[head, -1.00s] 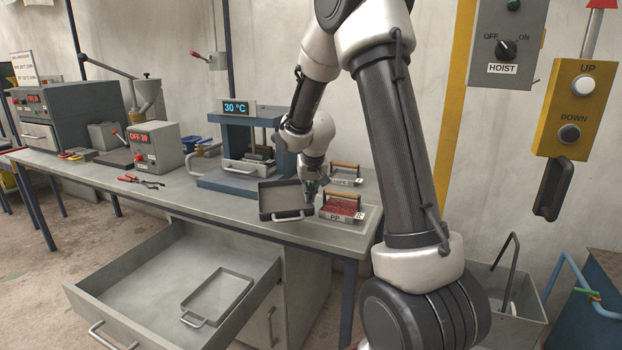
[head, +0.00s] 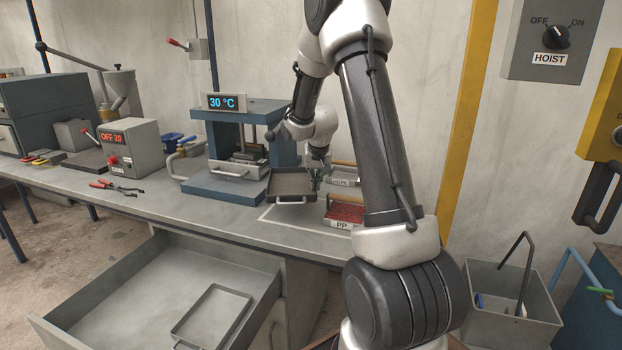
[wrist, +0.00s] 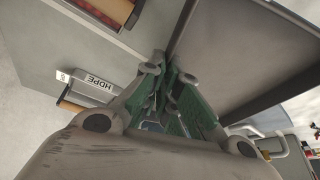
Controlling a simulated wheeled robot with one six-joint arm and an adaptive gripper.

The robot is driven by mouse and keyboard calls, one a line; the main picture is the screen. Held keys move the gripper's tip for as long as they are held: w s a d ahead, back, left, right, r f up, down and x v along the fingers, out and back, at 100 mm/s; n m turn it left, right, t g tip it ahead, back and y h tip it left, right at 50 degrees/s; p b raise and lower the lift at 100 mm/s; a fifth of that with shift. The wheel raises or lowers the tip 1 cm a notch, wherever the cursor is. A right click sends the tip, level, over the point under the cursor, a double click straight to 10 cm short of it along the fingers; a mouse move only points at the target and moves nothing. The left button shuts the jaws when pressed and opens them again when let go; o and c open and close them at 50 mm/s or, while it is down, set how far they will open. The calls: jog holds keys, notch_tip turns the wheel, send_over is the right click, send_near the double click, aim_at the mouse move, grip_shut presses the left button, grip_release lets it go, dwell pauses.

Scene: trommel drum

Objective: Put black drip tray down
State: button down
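The black drip tray (head: 291,184) is a shallow dark tray with a light handle at its front. In the head view it is beside the blue press, over the back of the bench. My gripper (head: 318,172) is at its right side, shut on the tray's edge. In the wrist view the green-padded fingers (wrist: 165,80) meet at the edge of the tray (wrist: 240,50), which fills the upper right. I cannot tell whether the tray's underside touches the bench.
The blue press (head: 222,188) reading 30 °C stands left of the tray. The PP box (head: 341,224) and HDPE box (head: 343,182) stand to the right. A white outline (head: 265,212) marks the bench (head: 230,223). Below, an open drawer (head: 120,287) holds a grey tray (head: 212,315).

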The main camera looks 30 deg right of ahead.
jog(key=shift+d+f, duration=0.1)
jog(key=shift+f, duration=3)
jog(key=shift+w+f, duration=0.1)
jog(key=shift+f, duration=0.25)
jog(key=shift+f, duration=0.55)
jog(key=c, duration=1.6)
grip_release()
jog(key=shift+o, duration=0.2)
